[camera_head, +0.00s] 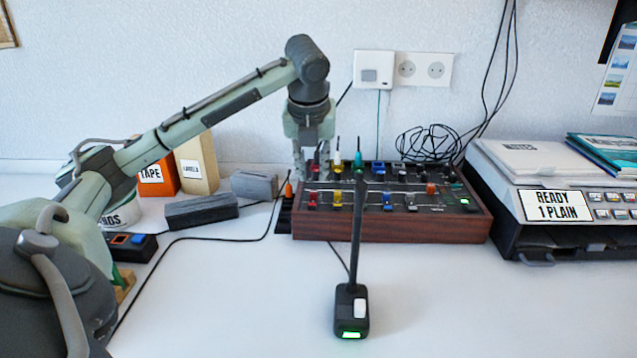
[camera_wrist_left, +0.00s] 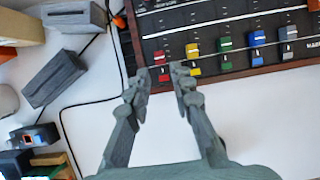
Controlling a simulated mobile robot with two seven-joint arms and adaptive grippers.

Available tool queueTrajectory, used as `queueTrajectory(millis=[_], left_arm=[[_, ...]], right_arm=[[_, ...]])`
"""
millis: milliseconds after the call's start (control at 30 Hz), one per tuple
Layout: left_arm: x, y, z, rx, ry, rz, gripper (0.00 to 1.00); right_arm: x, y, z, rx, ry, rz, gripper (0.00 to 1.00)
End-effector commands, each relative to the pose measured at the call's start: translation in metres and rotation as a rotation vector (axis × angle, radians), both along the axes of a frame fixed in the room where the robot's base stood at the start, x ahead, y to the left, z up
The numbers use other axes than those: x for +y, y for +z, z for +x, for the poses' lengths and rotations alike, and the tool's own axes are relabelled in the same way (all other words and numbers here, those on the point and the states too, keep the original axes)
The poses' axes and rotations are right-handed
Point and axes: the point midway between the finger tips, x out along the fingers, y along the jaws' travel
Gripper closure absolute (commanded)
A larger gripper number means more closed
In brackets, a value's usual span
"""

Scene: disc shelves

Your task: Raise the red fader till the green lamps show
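The red fader (camera_head: 312,199) is the leftmost coloured cap in the front row of the wood-sided mixer (camera_head: 400,228). In the left wrist view the red fader (camera_wrist_left: 163,74) shows between my left fingertips, near the mixer's front edge. My left gripper (camera_head: 313,168) points down over the mixer's left end. Its fingers are apart in the left wrist view (camera_wrist_left: 161,75), and I cannot tell whether either touches the cap. Yellow (camera_wrist_left: 194,68), green (camera_wrist_left: 224,60) and blue (camera_wrist_left: 256,48) caps stand to the right. My right gripper is not in view.
A gooseneck microphone (camera_head: 351,300) with a green light on its base stands in front of the mixer. A machine marked READY 1 PLAIN (camera_head: 555,207) is at right. Grey blocks (camera_head: 201,211), boxes and a black cable lie at left. The front right table is clear.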

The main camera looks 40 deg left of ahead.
Motion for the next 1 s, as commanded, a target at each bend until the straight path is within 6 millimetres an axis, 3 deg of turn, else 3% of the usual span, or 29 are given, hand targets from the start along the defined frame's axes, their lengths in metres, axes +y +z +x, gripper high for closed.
queueTrajectory(millis=[200,400,733,933,1000], left_arm=[[0.009,-0.035,0.01,0.005,0.001,0.0,0.78],[0.015,-0.055,0.017,0.001,0.001,-0.002,0.78],[0.016,-0.06,0.019,-0.002,0.001,0.0,0.78],[0.016,-0.06,0.019,-0.001,0.001,-0.001,1.0],[0.016,-0.06,0.019,-0.001,0.001,-0.001,1.0]], right_arm=[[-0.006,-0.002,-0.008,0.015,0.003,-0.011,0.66],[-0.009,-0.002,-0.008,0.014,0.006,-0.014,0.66],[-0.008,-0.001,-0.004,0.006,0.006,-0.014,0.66],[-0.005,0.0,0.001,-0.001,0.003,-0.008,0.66],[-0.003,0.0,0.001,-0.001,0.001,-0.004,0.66]])
